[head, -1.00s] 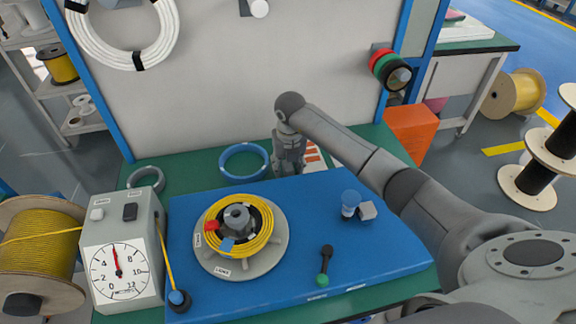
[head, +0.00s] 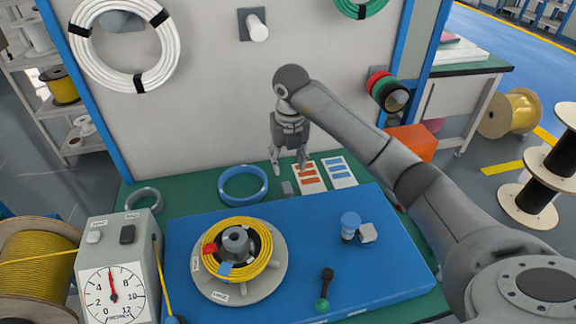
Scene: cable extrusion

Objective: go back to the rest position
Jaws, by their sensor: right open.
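My right gripper (head: 290,167) hangs from the arm that comes in from the right. It is above the back of the green table (head: 180,181), between the blue ring (head: 243,186) and the printed cards. Its fingers point down and stand apart, with nothing seen between them. My left gripper is not in view. The yellow cable coil (head: 262,249) sits on a grey round reel base (head: 210,281) with a red and a blue clip, on the blue mat (head: 300,238).
A meter box with a dial (head: 113,293) and a yellow cable spool (head: 35,268) stand at the left. A grey panel (head: 220,90) with a white cable coil (head: 84,62) rises behind.

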